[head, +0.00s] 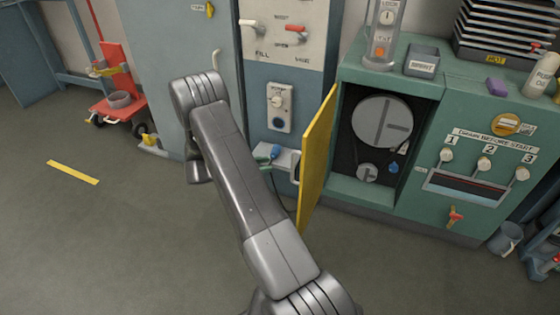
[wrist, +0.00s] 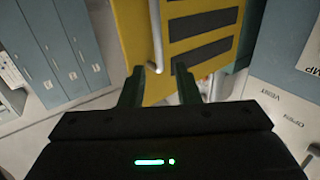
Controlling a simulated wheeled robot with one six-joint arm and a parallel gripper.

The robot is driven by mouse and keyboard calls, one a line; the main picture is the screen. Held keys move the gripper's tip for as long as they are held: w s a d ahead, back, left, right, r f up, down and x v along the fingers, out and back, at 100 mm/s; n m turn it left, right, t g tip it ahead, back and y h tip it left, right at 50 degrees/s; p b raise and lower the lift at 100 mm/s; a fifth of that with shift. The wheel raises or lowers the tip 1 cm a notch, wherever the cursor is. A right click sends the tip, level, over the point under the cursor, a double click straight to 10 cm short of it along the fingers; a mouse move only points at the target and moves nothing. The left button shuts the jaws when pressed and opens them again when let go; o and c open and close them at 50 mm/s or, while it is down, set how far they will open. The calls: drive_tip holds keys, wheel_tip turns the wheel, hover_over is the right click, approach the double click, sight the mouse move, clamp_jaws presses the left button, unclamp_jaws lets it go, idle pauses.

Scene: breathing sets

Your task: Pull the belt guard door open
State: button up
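The yellow belt guard door (head: 318,160) stands swung out from the green machine, seen nearly edge-on in the head view. The opening behind it shows grey pulleys (head: 382,122). In the wrist view the door's outer face (wrist: 190,25) has dark slots and a pale bar handle (wrist: 157,35). The handle also shows in the head view (head: 294,168). My gripper (wrist: 159,70) is open, its two dark fingers apart. The handle's lower end appears between the fingertips; I cannot tell whether they touch it.
A blue-grey cabinet with a white switch panel (head: 284,38) stands left of the door. A red cart (head: 115,85) is at the far left.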

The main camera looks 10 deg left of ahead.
sight(293, 162)
drive_tip(key=v, duration=0.3)
drive_tip(key=shift+s+a, duration=0.15)
drive_tip(key=shift+a, duration=0.15)
drive_tip(key=b+x, duration=0.1)
drive_tip(key=x, duration=1.2)
drive_tip(key=shift+d+b, duration=0.3)
drive_tip(key=shift+d, duration=0.05)
